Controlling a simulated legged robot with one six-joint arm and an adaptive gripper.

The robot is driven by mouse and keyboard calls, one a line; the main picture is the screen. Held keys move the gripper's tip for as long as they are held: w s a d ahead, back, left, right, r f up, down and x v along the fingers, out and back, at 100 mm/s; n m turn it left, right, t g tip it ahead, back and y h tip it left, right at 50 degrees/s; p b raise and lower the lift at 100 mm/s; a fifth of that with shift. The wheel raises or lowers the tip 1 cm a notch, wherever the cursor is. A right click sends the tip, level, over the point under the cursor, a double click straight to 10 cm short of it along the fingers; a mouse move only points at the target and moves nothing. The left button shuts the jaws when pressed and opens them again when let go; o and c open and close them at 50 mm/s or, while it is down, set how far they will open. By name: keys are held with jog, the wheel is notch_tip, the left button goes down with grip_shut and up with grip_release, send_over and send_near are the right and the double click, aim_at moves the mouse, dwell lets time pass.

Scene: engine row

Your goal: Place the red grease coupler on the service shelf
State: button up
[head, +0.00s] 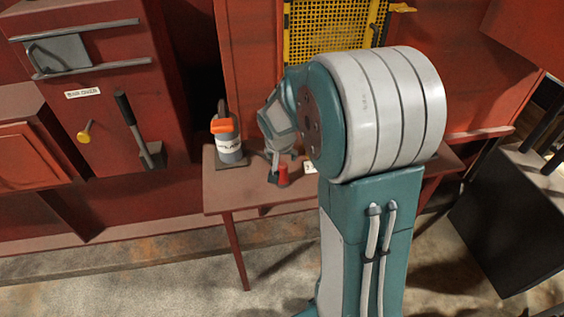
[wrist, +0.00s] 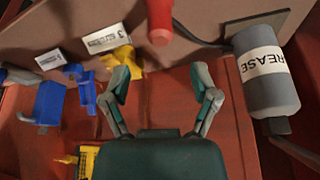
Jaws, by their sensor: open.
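The red grease coupler (head: 283,175) is a short red cylinder standing upright on the brown service shelf (head: 228,195) in the head view. It also shows at the top edge of the wrist view (wrist: 160,22), where its upper part is cut off. My gripper (wrist: 162,78) is open and empty, with its two fingers spread. The coupler lies ahead of the fingertips in the wrist view, with a visible gap and no finger touching it. In the head view my gripper (head: 274,164) is right beside the coupler, partly hidden by my arm.
A grease bottle (head: 227,140) stands on the shelf's left end; it shows at right in the wrist view (wrist: 265,75). Blue (wrist: 48,102) and yellow (wrist: 118,58) parts with white labels (wrist: 106,38) are at left there. My arm hides much of the shelf's right side.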

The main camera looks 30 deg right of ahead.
jog(key=s+a+r+n, duration=0.3)
jog(key=s+a+r, duration=0.4)
jog(key=s+r, duration=0.4)
jog(key=s+a+r+n+t+y, duration=0.1)
jog(key=s+a+r+n, duration=0.1)
jog(key=s, duration=0.4)
jog(key=s+a+r+n+y, duration=0.1)
jog(key=s+a+r, duration=0.1)
jog(key=s+a, duration=0.2)
jog(key=shift+s+n+t+y, duration=0.3)
jog(key=shift+s+n+t, duration=0.1)
jog(key=shift+s, duration=0.65)
jog(key=shift+d, duration=0.15)
